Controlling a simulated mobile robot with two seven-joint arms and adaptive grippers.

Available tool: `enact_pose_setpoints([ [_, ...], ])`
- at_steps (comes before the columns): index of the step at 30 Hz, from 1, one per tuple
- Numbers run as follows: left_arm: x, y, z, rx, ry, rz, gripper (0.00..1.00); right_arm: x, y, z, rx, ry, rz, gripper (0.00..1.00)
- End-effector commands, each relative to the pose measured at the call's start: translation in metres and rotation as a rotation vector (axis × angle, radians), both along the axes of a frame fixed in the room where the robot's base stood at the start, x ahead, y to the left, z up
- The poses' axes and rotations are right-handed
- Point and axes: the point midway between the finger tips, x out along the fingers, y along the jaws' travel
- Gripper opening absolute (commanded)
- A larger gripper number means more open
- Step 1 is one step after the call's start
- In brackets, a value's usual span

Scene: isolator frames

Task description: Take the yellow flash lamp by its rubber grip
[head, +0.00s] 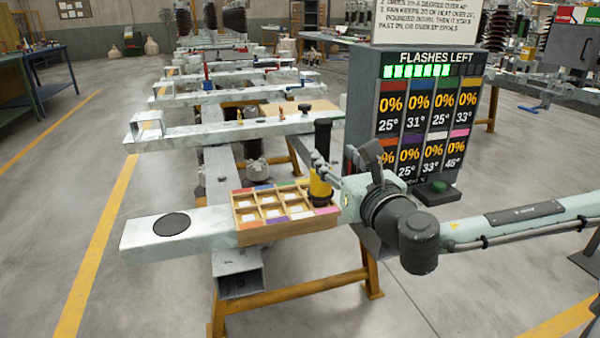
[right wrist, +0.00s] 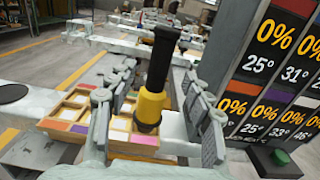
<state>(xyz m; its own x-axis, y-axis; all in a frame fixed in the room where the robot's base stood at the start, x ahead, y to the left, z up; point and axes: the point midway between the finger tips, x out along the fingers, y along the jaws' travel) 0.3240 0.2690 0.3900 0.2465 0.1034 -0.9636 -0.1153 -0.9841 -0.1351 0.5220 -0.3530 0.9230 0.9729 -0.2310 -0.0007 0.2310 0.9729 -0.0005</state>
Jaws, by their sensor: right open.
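The yellow flash lamp (head: 320,187) stands upright at the right end of a wooden compartment tray (head: 290,231), with its black grip (head: 323,138) on top. In the right wrist view the yellow body (right wrist: 149,108) and the black grip (right wrist: 161,60) show clearly. My right gripper (head: 325,166) is open at the lamp. In the wrist view its two fingers (right wrist: 157,82) stand on either side of the lamp, with a gap visible on both sides. My left gripper is not in view.
The tray rests on a pale steel beam (head: 190,225) with a black disc (head: 171,225) at left. A display board (head: 425,120) with coloured percentage panels and a green button (head: 437,187) stands close right of the lamp. More beams extend behind.

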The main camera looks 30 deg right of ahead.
Motion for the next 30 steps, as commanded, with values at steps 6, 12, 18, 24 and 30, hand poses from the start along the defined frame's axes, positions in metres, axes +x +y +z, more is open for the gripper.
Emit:
enact_pose_setpoints([
  [6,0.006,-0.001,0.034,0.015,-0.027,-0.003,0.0,0.018,-0.005,-0.002,-0.003,-0.003,-0.002,0.51],
  [12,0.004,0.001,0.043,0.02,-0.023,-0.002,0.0,0.029,-0.007,0.002,0.001,-0.002,-0.002,0.51],
  [18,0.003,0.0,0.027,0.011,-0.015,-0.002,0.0,0.059,-0.014,0.004,0.003,-0.003,-0.003,0.51],
  [24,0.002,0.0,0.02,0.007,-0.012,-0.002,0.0,0.074,-0.017,0.002,0.001,-0.001,-0.001,0.51],
  [30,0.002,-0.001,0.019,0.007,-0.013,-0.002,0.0,0.074,-0.017,0.001,0.0,0.0,-0.001,0.5],
])
